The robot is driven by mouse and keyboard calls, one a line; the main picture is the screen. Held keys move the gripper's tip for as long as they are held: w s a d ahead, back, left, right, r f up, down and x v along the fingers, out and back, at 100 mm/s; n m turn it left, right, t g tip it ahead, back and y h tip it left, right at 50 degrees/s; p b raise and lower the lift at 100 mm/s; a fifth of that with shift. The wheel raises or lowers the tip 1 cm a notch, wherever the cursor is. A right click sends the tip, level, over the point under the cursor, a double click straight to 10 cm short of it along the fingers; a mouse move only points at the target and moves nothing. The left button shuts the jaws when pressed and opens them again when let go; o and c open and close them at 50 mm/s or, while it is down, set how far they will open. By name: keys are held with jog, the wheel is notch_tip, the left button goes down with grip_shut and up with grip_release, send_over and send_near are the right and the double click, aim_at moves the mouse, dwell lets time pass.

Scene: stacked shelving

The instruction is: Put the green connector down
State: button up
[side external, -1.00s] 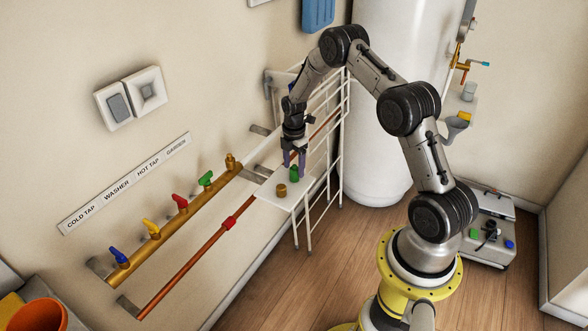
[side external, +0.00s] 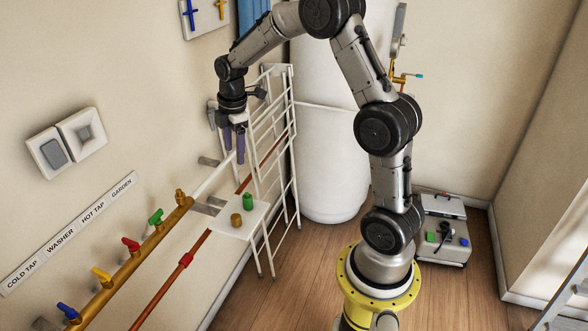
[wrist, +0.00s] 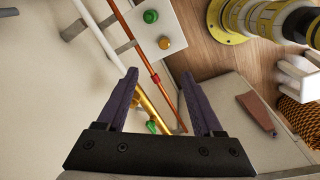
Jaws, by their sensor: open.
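The green connector (side external: 248,201) stands upright on a small white shelf (side external: 226,228), beside a brass connector (side external: 236,220). Both also show in the wrist view, the green connector (wrist: 151,16) near the top and the brass connector (wrist: 164,42) just below it. My gripper (side external: 234,150) is open and empty. It is raised above the shelf, up and slightly left of the green connector in the side view, and touches neither connector. In the wrist view my two dark purple fingers (wrist: 165,95) are spread apart with nothing held between them.
A white wire rack (side external: 280,160) stands right beside the shelf. A brass pipe (side external: 130,270) with coloured taps and a red-brown pipe (side external: 170,287) run along the wall. A white tank (side external: 330,150) stands behind. The wooden floor (side external: 300,280) is open to the right.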

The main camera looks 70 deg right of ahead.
jog(key=s+a+r+m+t, duration=0.2)
jog(key=s+a+r+m, duration=0.4)
jog(key=s+a+r, duration=0.55)
jog(key=s+a+m+t, duration=0.1)
jog(key=s+a+m, duration=0.1)
jog(key=s, duration=0.4)
jog(key=s+a+m+t, duration=0.1)
jog(key=s+a+m, duration=0.1)
jog(key=s, duration=0.5)
jog(key=shift+a+f+m+y, duration=0.3)
jog(key=shift+f+m, duration=0.15)
jog(key=shift+m, duration=0.25)
